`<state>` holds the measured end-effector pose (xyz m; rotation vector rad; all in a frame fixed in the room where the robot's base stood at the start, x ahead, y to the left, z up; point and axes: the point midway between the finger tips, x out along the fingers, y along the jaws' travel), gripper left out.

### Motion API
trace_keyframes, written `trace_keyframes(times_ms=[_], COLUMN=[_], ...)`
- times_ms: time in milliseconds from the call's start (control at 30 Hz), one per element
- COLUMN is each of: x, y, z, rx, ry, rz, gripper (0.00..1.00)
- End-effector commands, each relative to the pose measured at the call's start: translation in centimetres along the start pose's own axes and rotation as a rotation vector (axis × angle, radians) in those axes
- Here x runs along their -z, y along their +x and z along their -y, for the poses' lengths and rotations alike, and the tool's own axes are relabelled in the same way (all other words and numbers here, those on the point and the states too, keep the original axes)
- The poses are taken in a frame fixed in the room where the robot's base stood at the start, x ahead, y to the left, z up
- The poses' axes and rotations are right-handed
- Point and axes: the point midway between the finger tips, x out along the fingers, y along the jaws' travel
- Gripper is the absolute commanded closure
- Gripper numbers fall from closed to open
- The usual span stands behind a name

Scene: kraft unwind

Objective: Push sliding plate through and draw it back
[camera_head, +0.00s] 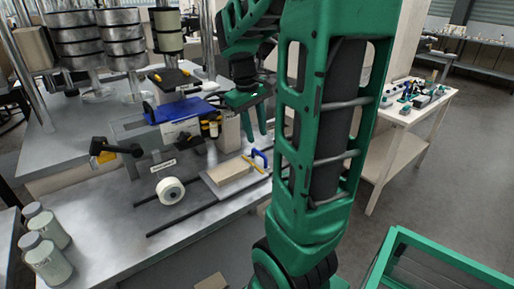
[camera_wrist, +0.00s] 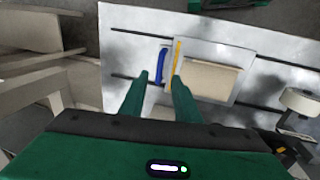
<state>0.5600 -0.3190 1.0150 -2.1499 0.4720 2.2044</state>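The sliding plate (camera_head: 212,184) is a flat grey plate lying across dark rails on the metal table. A tan block (camera_head: 230,171) lies on it, with a yellow strip (camera_head: 253,164) along one edge and a blue handle (camera_head: 260,155) at its right end. In the wrist view the plate (camera_wrist: 204,47), block (camera_wrist: 212,78), yellow strip (camera_wrist: 177,58) and blue handle (camera_wrist: 161,66) show again. My gripper (camera_head: 255,139) is above and behind the handle, apparently empty. Its fingers (camera_wrist: 160,82) are spread, with the handle showing beyond the gap between them.
A white roll (camera_head: 170,190) and black clamp (camera_head: 118,150) sit left of the plate. A blue-topped unit (camera_head: 180,110) stands behind it. Jars (camera_head: 48,258) stand at the table's left front. My arm covers the table's right side; a green-framed cart (camera_head: 420,250) is at lower right.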

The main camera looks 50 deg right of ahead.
Motion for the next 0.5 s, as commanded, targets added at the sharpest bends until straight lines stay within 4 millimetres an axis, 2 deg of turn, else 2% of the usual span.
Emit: trace_keyframes(times_ms=[100, 233, 500], x=[-0.2, -0.1, -0.1], y=[2.3, 4.4, 6.8], z=[0.0, 0.1, 0.1], rx=[0.001, 0.001, 0.002], ry=[0.003, 0.002, 0.001], rz=[0.006, 0.004, 0.001], gripper=[0.71, 0.71, 0.71])
